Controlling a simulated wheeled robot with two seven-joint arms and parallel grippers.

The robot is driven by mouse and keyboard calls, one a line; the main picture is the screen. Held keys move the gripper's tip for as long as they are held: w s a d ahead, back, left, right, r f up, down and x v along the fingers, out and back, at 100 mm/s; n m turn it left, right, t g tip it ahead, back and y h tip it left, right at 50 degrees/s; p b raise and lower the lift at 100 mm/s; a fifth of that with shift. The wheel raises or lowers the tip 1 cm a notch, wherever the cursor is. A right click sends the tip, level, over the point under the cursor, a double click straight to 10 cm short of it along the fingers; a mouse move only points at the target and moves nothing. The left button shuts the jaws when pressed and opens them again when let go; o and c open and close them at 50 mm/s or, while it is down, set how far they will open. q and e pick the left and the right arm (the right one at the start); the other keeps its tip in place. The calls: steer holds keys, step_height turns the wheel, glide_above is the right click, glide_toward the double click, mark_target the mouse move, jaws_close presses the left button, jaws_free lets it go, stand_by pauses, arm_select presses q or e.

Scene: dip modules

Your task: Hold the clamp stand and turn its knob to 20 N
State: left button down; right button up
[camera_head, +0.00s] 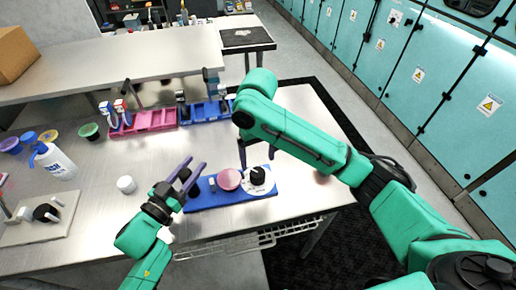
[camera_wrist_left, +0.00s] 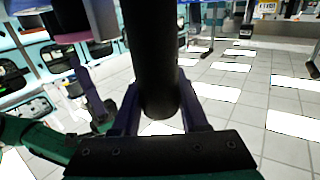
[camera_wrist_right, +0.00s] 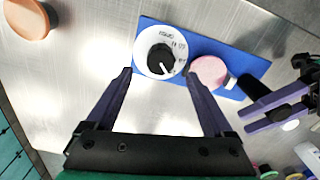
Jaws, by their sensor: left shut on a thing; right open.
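The clamp stand has a blue base (camera_head: 208,199) near the table's front edge, with a pink disc (camera_head: 229,179) on it. Its black knob (camera_head: 257,175) sits on a white dial (camera_wrist_right: 143,52) at the right end. In the right wrist view the pointer on the knob (camera_wrist_right: 160,58) aims down and slightly right; the dial marks are too small to read. My left gripper (camera_head: 191,174) is shut on the stand's black post (camera_wrist_left: 155,70), at the base's left end. My right gripper (camera_wrist_right: 160,77) is open and empty, above and beyond the knob, apart from it.
A grey stand (camera_head: 38,232) with another black knob is at the left. A white bottle (camera_head: 56,163), a white cylinder (camera_head: 126,184) and small bowls (camera_head: 89,130) stand left. Pink (camera_head: 150,122) and blue (camera_head: 205,112) racks stand behind. An orange round piece (camera_wrist_right: 27,19) lies right of the stand.

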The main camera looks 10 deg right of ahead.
step_height(320, 180, up, 5)
steer(key=shift+f, duration=0.1)
arm_select(q)
steer(key=shift+c, duration=1.8)
jaws_free()
step_height(320, 180, up, 8)
steer(key=p, duration=0.7)
steer(key=shift+f+p, duration=0.2)
steer(key=shift+p, duration=0.2)
arm_select(e)
step_height(320, 180, up, 8)
glide_above(258, 173)
steer(key=shift+f, duration=0.1)
arm_select(q)
steer(key=shift+s+a, duration=0.1)
